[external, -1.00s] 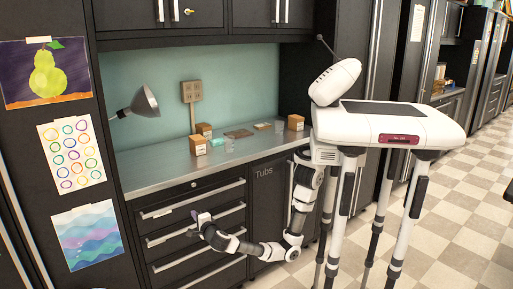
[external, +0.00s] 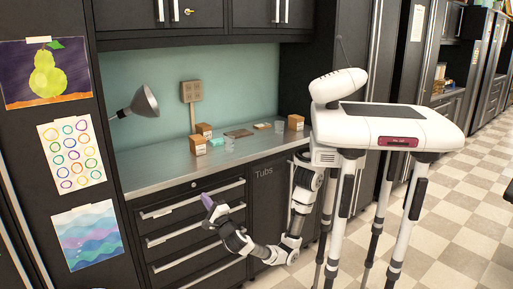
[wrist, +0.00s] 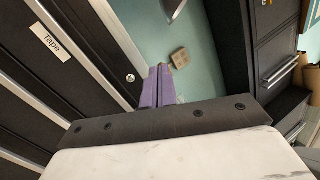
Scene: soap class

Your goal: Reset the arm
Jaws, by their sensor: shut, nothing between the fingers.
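My gripper (external: 208,202) is in front of the dark drawers (external: 200,225), below the counter edge, and points up and to the left. Its purple fingers also show in the wrist view (wrist: 158,86), pressed together with nothing between them. My arm hangs bent low from my white body on the right. The gripper looks apart from the drawer fronts and handles, though the exact gap is hard to judge.
The steel counter (external: 160,176) holds several small brown boxes (external: 198,146), a teal item (external: 217,142) and a clear cup (external: 229,143). A grey lamp (external: 143,103) hangs over its left end. Drawer handles (external: 190,199) stick out near the arm. Open checkered floor (external: 460,215) lies right.

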